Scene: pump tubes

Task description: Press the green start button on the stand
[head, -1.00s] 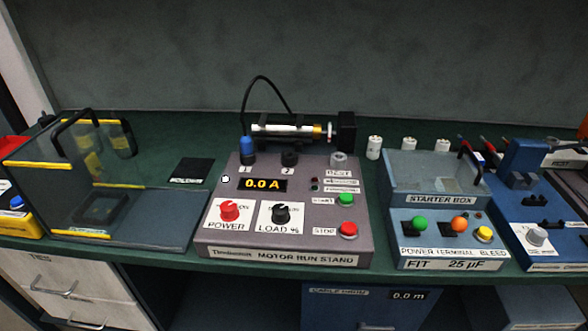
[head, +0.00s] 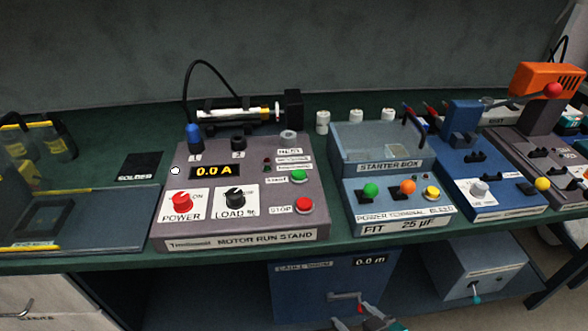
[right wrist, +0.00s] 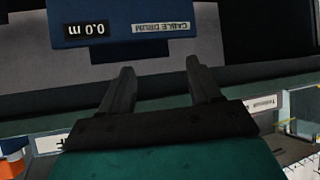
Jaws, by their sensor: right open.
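The grey-purple motor run stand (head: 240,222) sits on the green bench, left of centre in the head view. Its green start button (head: 298,176) is on the right side of the panel, above the red stop button (head: 303,205). The display reads 0.0 A. My right gripper (head: 360,314) shows at the bottom edge of the head view, low in front of the bench and well apart from the button. In the right wrist view its two fingers (right wrist: 159,75) are spread with nothing between them. My left gripper is out of view.
A blue starter box (head: 392,168) with green, orange and yellow buttons stands right of the stand. A blue cable drum cabinet (head: 300,290) is under the bench; it also shows in the right wrist view (right wrist: 100,12). A clear-walled tray (head: 105,215) lies left.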

